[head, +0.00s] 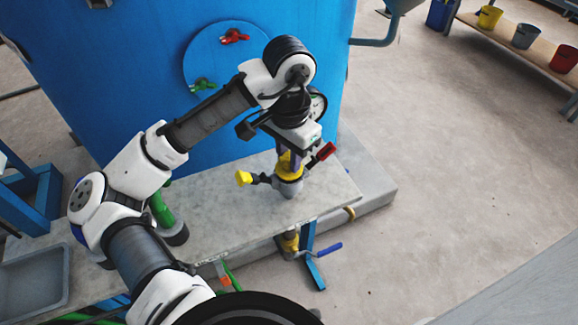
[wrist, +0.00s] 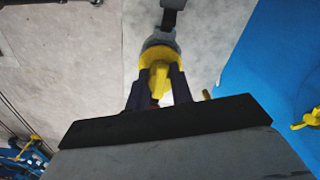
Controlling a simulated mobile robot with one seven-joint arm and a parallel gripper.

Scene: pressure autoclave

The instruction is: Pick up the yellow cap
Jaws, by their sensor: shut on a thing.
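The yellow cap (head: 289,170) sits on top of a grey valve fitting (head: 288,188) that stands on the grey slab beside the blue tank. My gripper (head: 291,157) points down over it, with its dark fingers around the upper part of the cap. In the wrist view, the yellow cap (wrist: 159,62) has a raised grip, and the two fingers (wrist: 160,90) are shut on it from both sides. The cap appears still seated on the fitting, though its lower edge is partly hidden.
A yellow-ended handle (head: 243,178) sticks out left of the fitting, and a red handle (head: 327,150) right. The blue tank (head: 110,80) rises behind. A green post (head: 161,208) stands left on the slab (head: 230,220). A blue-handled valve (head: 318,250) is below the slab's front edge.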

